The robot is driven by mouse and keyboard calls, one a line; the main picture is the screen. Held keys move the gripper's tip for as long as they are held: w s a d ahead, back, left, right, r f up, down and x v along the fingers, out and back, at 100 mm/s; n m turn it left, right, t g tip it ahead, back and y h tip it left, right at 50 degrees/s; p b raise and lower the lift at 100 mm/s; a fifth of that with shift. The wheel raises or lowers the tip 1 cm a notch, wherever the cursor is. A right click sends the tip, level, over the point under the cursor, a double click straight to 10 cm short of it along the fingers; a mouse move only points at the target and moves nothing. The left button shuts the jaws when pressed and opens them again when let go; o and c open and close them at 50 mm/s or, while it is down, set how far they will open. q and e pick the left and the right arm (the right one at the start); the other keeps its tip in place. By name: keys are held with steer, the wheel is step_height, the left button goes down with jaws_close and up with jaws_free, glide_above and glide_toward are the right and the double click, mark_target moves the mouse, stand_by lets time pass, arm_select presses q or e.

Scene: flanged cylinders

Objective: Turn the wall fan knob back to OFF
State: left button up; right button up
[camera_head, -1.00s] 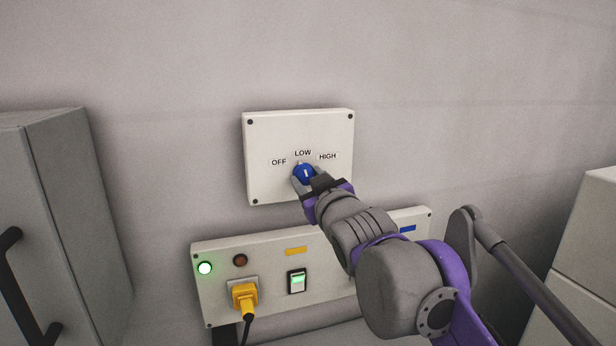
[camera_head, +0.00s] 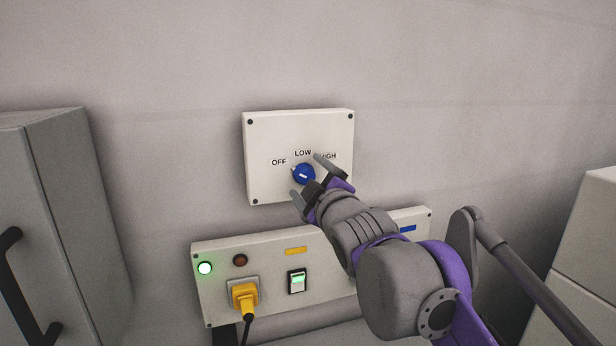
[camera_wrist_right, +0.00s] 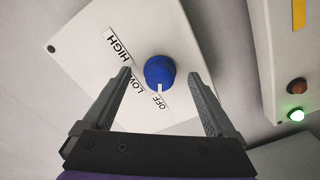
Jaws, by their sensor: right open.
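The blue fan knob (camera_head: 304,175) sits on a white wall panel (camera_head: 265,187) marked OFF, LOW and HIGH. Its white mark slants left toward OFF in the head view. In the right wrist view the knob (camera_wrist_right: 159,71) has its white mark pointing at the OFF label (camera_wrist_right: 158,101). My right gripper (camera_head: 307,177) is open, one finger up and right of the knob, the other down and left. In the right wrist view the fingers of the gripper (camera_wrist_right: 160,74) stand apart from the knob on both sides. My left gripper is not seen.
Below is a second panel (camera_head: 215,291) with a lit green lamp (camera_head: 205,268), a dark red lamp (camera_head: 240,260), a yellow plug (camera_head: 245,299) and a green-lit switch (camera_head: 297,281). A grey cabinet (camera_head: 75,200) stands left, a pale one (camera_head: 590,240) right.

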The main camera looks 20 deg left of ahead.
steer(key=v, duration=0.6)
stand_by(0.3)
steer(key=s+d+f+m+g+h, duration=0.25)
steer(key=d+f+m+h, duration=0.2)
steer(key=d+f, duration=0.65)
steer(key=s+d+f+m+g+h, duration=0.1)
steer(key=s+d+f+m+h, duration=0.4)
steer(key=d+f, duration=0.7)
steer(key=s+d+f+m+g, duration=0.3)
steer(key=s+f, duration=0.5)
steer(key=f, duration=0.3)
steer(key=s+d+f+m+g, duration=0.3)
steer(key=s+d+f+m, duration=0.2)
steer(key=s+f, duration=0.4)
step_height(320, 180, down, 3)
steer(key=shift+s, duration=0.3)
steer(key=shift+d+h, duration=0.1)
steer(key=shift+h, duration=0.15)
